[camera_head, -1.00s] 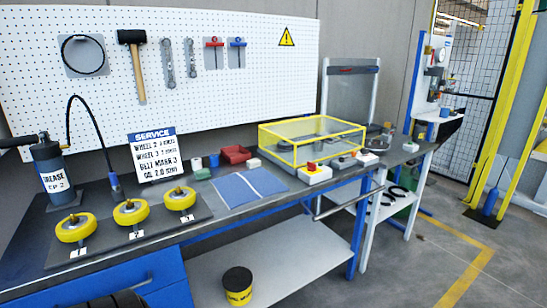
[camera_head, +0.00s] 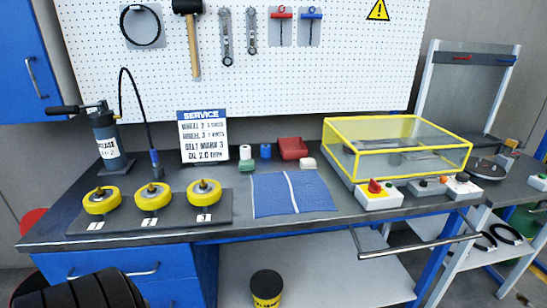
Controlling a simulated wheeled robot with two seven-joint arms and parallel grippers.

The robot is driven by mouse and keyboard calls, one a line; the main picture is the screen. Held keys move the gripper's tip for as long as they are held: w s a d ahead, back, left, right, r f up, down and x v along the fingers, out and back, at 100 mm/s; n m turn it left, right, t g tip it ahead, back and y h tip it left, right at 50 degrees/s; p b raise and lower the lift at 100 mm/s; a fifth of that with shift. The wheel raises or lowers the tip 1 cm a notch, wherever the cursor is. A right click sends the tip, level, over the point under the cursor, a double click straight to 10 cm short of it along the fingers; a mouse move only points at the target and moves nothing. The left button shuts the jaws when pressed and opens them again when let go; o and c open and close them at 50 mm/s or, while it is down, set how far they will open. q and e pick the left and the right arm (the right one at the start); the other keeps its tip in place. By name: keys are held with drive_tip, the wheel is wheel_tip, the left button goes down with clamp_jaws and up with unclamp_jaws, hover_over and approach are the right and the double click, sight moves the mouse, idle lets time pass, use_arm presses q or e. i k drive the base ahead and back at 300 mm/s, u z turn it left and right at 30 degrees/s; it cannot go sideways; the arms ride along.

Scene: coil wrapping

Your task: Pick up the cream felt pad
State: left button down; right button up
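A small cream block (camera_head: 308,164), which looks like the felt pad, lies on the dark workbench top (camera_head: 345,212). It sits just in front of the red bin (camera_head: 292,148) and behind the right back corner of the blue cloth (camera_head: 291,194). It is small in the picture, so its texture cannot be told. Neither of my grippers is in view.
A green-and-white item (camera_head: 246,158) and a blue cup (camera_head: 265,151) stand left of the bin. Yellow wheels (camera_head: 154,197) sit on a dark board at left. A yellow-framed clear guard (camera_head: 397,147) and a red-knobbed control box (camera_head: 378,196) stand at right.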

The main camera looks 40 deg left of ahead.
sight(305, 163)
drive_tip(key=u, duration=0.95)
drive_tip(key=i, duration=0.8)
drive_tip(key=u, duration=0.85)
